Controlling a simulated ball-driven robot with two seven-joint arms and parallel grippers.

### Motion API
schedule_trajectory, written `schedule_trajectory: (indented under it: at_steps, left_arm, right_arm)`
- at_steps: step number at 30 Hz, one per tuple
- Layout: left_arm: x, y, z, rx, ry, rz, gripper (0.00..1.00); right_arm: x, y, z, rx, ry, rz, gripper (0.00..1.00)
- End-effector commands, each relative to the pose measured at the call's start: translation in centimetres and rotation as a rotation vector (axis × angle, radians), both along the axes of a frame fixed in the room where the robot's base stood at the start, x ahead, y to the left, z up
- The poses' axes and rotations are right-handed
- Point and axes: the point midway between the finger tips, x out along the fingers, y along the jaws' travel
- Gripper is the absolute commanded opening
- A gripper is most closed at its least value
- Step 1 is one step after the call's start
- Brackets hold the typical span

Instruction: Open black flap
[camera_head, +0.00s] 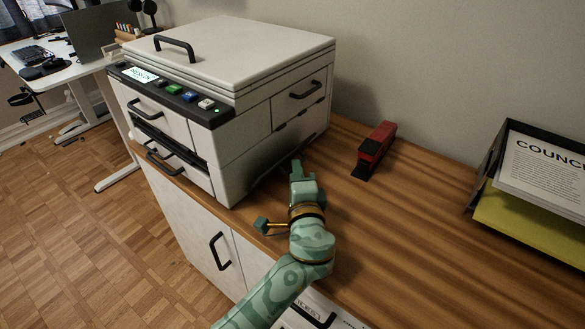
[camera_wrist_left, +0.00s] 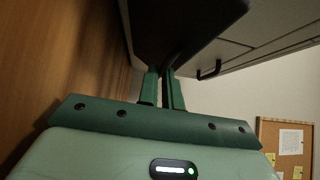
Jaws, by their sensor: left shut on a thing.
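The black flap (camera_head: 269,176) shows as a thin dark edge low on the side of the white printer (camera_head: 238,157). In the left wrist view the flap (camera_wrist_left: 187,22) is a broad dark panel right in front of the fingers, standing out from the printer body. My left gripper (camera_head: 296,166) is at the flap's outer end, just above the wooden top. In the left wrist view its two green fingers (camera_wrist_left: 163,82) are close together on the flap's edge. The exact contact is dark and hard to make out. My right gripper is in neither view.
A red stapler (camera_head: 376,146) stands on the wooden cabinet top (camera_head: 400,215) to the right of my gripper. A black paper tray (camera_head: 484,170) is at the far right. The wood between them is clear. The wall is behind the printer.

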Motion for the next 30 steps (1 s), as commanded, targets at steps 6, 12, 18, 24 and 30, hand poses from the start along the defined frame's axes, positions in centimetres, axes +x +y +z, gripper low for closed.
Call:
schedule_trajectory:
  at_steps: [6,12,18,24,30]
  left_arm:
    - [0.1,0.4,-0.2,0.003,0.005,0.006,0.18]
    - [0.1,0.3,-0.1,0.001,0.004,0.004,0.28]
    - [-0.5,0.1,0.0,0.000,0.003,0.003,0.28]
    - [-3.9,-0.4,0.1,0.000,0.004,0.002,0.28]
    - [-6.8,-0.8,-0.1,0.001,0.003,0.005,0.28]
  right_arm:
    - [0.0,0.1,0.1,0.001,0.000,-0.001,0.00]
    - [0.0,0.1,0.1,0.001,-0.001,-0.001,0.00]
    - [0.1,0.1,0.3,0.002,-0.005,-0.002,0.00]
    - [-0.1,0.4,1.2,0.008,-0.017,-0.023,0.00]
    - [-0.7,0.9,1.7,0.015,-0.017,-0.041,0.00]
